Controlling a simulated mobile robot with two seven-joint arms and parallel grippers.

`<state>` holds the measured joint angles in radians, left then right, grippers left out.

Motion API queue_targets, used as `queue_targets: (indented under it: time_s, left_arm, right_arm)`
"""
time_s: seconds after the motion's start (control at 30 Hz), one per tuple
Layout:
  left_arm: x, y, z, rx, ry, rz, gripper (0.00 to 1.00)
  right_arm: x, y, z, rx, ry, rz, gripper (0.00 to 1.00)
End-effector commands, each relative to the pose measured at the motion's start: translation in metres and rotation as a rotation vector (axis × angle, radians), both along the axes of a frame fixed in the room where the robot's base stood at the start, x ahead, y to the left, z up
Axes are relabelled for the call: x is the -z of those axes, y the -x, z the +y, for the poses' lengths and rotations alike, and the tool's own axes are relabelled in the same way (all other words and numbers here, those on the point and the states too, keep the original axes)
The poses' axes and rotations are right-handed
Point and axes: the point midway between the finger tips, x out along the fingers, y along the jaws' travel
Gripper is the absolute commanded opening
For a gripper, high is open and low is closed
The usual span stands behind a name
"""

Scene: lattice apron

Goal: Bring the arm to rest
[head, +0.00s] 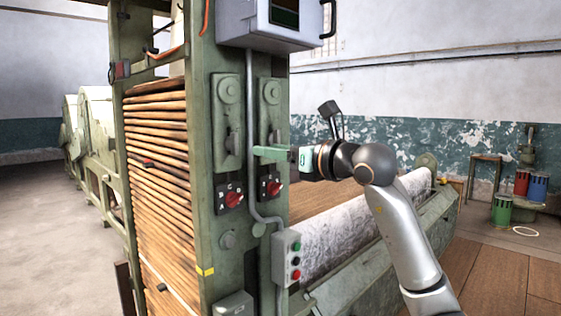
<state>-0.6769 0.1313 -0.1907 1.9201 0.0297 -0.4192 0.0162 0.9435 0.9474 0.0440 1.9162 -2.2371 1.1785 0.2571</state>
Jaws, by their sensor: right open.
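My right arm (402,228) comes in from the lower right and is raised and bent, its forearm pointing left. My right gripper (270,153), pale green, is open and empty. It is in front of the green machine post (229,140), level with the gap between the upper plates and the red rotary switches. I cannot tell whether its fingertips touch the post. My left arm and gripper are not in view.
Two red rotary switches (233,199) sit on the post, with a button box (287,258) lower right. The wooden-slat lattice (160,170) is left. A grey roller (345,240) lies behind my arm. Coloured cans (502,209) stand far right. The wooden floor (500,280) at right is clear.

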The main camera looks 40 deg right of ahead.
Motion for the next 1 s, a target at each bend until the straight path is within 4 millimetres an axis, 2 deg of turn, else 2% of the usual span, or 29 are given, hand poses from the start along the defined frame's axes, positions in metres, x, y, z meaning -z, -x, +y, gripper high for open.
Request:
queue_targets:
  time_s: [0.1,0.23,0.8,0.9,0.97,1.0]
  left_arm:
    - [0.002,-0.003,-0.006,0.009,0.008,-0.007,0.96]
    - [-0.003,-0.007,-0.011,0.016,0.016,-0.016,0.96]
    - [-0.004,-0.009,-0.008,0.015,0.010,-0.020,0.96]
    - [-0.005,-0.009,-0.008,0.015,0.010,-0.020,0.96]
    - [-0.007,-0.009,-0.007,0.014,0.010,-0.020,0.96]
    - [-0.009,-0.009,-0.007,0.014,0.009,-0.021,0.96]
  right_arm:
    - [0.002,0.015,-0.002,0.001,0.001,0.001,0.46]
    - [0.000,0.022,-0.002,0.000,-0.001,0.000,0.46]
    - [0.000,0.022,-0.002,-0.002,-0.002,0.001,0.46]
    - [0.009,0.016,0.009,-0.042,-0.016,0.016,0.46]
    - [0.022,0.008,0.024,-0.103,-0.041,0.037,0.46]
    - [0.035,0.002,0.039,-0.164,-0.070,0.056,0.46]
